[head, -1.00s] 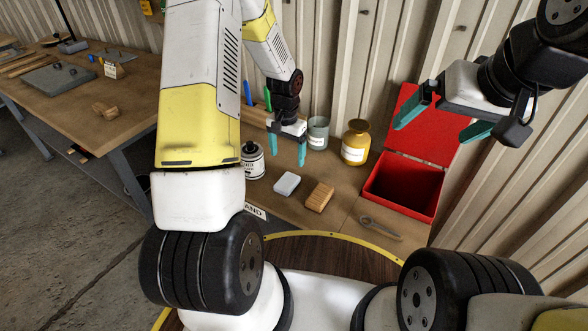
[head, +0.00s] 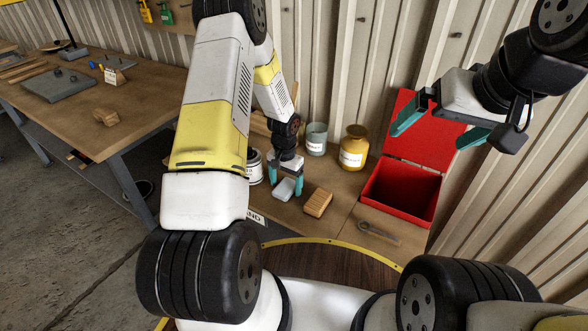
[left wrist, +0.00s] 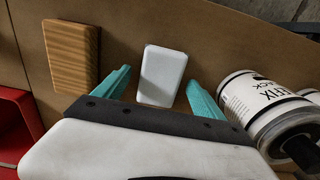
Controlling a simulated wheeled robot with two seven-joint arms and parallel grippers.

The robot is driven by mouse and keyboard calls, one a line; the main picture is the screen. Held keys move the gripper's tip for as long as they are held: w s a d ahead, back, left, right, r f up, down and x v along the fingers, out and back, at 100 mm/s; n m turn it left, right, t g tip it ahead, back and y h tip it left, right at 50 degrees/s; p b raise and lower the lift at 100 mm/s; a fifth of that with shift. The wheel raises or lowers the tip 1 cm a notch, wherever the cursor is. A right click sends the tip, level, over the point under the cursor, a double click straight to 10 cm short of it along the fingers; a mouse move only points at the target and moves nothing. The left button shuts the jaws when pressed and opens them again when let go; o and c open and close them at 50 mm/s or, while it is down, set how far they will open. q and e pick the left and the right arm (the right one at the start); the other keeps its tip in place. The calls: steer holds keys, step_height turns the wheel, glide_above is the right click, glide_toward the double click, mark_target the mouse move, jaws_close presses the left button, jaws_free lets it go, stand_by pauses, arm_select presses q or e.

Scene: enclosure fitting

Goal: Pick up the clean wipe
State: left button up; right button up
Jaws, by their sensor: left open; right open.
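The clean wipe appears to be the small white rounded block (head: 284,189) on the bench; it also shows in the left wrist view (left wrist: 162,74). My left gripper (head: 286,187) is open and low over it, pointing down. In the left wrist view its teal fingertips (left wrist: 159,79) are on either side of the white block, with gaps showing on both sides. I cannot tell the exact height of the fingertips above the bench. My right gripper (head: 430,137) is open and empty, up in the air above the red box.
A ribbed wooden block (head: 318,202) lies right of the white block. A labelled white can (head: 255,170) stands close on the left, partly hidden by my arm. A grey cup (head: 316,138), a yellow bottle (head: 354,147), an open red box (head: 402,192) and a metal tool (head: 380,234) surround the area.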

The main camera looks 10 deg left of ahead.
mark_target(286, 186)
arm_select(q)
steer(key=c, duration=1.4)
steer(key=shift+r, duration=0.1)
steer(key=shift+r, duration=0.55)
step_height(286, 186, up, 2)
steer(key=shift+r, duration=0.1)
steer(key=s+d, duration=0.2)
steer(key=s, duration=0.5)
steer(key=s+d+r, duration=0.1)
steer(key=s, duration=0.7)
steer(key=shift+s+d+r, duration=0.3)
steer(key=shift+d, duration=0.1)
